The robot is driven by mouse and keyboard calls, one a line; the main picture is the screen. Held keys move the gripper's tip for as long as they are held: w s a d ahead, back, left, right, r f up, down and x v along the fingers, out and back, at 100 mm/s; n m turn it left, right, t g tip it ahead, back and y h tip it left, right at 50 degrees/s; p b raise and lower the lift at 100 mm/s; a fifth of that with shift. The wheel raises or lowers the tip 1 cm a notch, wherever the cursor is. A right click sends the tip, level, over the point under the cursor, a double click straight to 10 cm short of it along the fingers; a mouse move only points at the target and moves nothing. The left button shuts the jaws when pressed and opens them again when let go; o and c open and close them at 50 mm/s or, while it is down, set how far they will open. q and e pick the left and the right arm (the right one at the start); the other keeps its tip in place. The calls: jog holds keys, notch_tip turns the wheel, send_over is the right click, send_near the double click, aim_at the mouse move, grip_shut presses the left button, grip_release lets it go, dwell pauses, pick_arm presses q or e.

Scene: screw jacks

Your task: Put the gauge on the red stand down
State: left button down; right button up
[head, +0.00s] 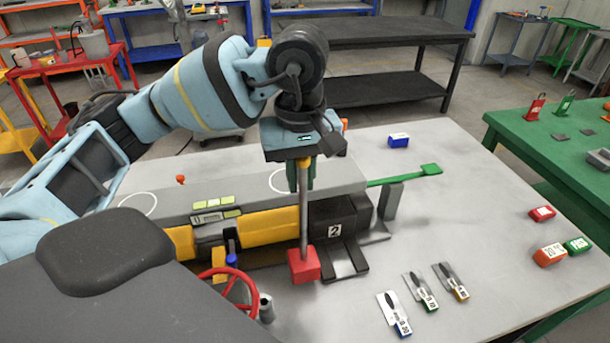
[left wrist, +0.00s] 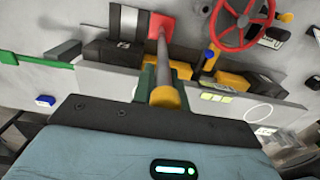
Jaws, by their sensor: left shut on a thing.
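The gauge on the red stand has a red block foot (head: 304,266) and a tall thin grey-brown rod. A yellow cap tops the rod in the left wrist view (left wrist: 165,97). My left gripper (head: 301,180) points down with its green fingers shut around the upper rod. The stand is upright in the head view, in front of the black block marked 2 (head: 340,222). In the left wrist view the red foot (left wrist: 161,26) is at the far end of the rod. I cannot tell whether the foot touches the table. My right gripper is not in view.
A long grey and yellow jack assembly (head: 272,228) lies behind the rod, with a red handwheel (head: 230,284) at left. Several small tagged tools (head: 395,312) lie right of the foot. The grey table (head: 470,215) is clear at right, before coloured blocks (head: 550,254).

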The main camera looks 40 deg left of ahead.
pick_arm(q)
jog(key=shift+a+f, duration=0.1)
jog(key=shift+f, duration=1.35)
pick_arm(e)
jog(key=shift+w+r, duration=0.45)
pick_arm(q)
jog(key=shift+f, duration=0.25)
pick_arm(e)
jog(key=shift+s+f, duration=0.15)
pick_arm(q)
jog(key=c, duration=1.4)
grip_release()
jog(key=shift+s+f, duration=0.1)
